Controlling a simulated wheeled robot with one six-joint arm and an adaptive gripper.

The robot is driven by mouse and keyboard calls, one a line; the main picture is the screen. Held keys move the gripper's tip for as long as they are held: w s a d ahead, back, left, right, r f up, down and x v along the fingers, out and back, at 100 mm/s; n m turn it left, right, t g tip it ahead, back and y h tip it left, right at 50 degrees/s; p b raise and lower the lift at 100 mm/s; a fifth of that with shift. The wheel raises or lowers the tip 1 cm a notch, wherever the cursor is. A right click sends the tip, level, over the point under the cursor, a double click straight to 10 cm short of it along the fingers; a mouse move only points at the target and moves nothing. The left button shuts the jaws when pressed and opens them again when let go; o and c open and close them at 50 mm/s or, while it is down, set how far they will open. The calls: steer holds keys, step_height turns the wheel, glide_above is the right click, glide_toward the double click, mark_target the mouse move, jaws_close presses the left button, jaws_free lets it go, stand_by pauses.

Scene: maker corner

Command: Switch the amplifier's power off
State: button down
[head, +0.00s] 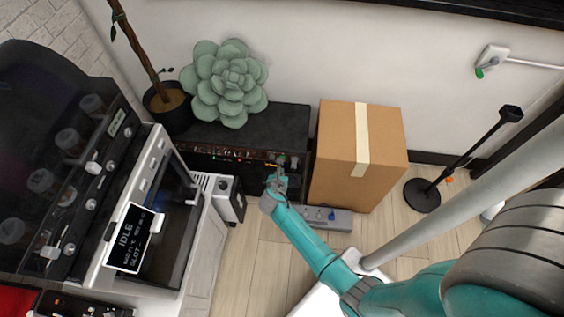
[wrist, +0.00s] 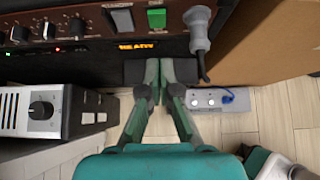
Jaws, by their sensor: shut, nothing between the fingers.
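The amplifier (head: 270,122) is a black box against the wall with a brown control panel along its front edge. In the wrist view its panel (wrist: 60,22) has several knobs, a grey switch (wrist: 122,18), a green switch (wrist: 157,18) and a lit orange display (wrist: 138,45). Small red and green lights glow at the left. A grey plug (wrist: 200,38) sits in the panel right of the green switch. My gripper (head: 283,166) is at the panel's right end. In the wrist view its closed, empty fingertips (wrist: 150,68) are just below the display; I cannot tell whether they touch.
A cardboard box (head: 335,150) stands close on the right. A power strip (head: 325,218) lies on the floor in front of it. A small knobbed unit (head: 229,200) stands left of my gripper, beside the large machine (head: 165,225). A succulent (head: 228,82) is on the amplifier's top.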

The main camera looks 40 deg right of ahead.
steer(key=shift+w+d+f, duration=0.2)
steer(key=shift+w+d, duration=0.7)
steer(key=shift+d, duration=0.2)
steer(key=shift+w+d+f, duration=0.2)
steer(key=shift+w+d, duration=0.7)
steer(key=shift+d, duration=0.2)
steer(key=shift+w+d+r, duration=0.1)
steer(key=shift+d, duration=0.1)
steer(key=shift+r, duration=0.15)
steer(key=shift+r, duration=0.65)
